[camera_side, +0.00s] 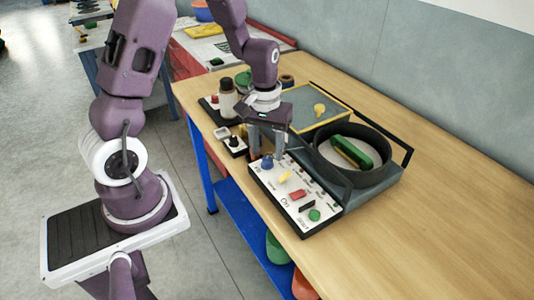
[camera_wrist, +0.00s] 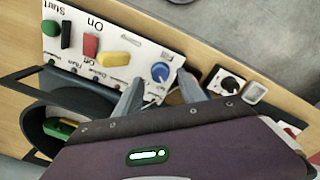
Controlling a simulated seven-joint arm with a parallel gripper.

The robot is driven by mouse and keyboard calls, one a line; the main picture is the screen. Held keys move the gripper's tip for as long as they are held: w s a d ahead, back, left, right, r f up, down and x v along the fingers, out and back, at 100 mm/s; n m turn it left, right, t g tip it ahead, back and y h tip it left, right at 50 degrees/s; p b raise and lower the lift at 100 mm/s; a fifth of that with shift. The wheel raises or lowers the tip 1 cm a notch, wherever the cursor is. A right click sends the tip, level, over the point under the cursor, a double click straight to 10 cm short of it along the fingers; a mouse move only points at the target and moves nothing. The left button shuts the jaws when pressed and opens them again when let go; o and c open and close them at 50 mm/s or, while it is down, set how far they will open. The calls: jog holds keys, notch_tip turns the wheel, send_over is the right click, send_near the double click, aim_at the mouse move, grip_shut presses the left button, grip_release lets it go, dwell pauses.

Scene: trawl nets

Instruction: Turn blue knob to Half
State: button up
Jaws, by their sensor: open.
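The blue knob (camera_side: 267,163) sits at the far left end of the white control panel (camera_side: 271,182) in the side view. In the wrist view the blue knob (camera_wrist: 160,72) is at the panel's right end. Its pointing direction is too small to tell, and I cannot read a Half label. My gripper (camera_side: 266,154) points down over that end, open and empty. In the wrist view its two fingers (camera_wrist: 160,78) reach to either side of the knob, apparently without touching it.
Beside the knob are a yellow knob (camera_side: 285,177), a red switch (camera_side: 297,195), a black switch (camera_side: 307,206) and a green button (camera_side: 314,215). A black round basin (camera_side: 318,158) with a green object stands behind. A small box with a black knob (camera_wrist: 229,85) is nearby.

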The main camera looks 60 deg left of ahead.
aim_at(266, 159)
notch_tip(266, 159, up, 5)
jog(key=shift+s, duration=0.1)
jog(key=s+d+r+m+t, duration=0.25)
jog(key=s+d+r, duration=0.25)
jog(key=r, duration=0.5)
jog(key=s+d+r+m+t, duration=0.3)
jog(key=s+d+r+m, duration=0.1)
jog(key=s, duration=0.7)
jog(key=shift+s+r+m, duration=0.2)
jog(key=shift+r+m, duration=0.25)
jog(key=shift+r, duration=0.3)
jog(key=shift+w, duration=0.1)
jog(key=shift+c, duration=0.5)
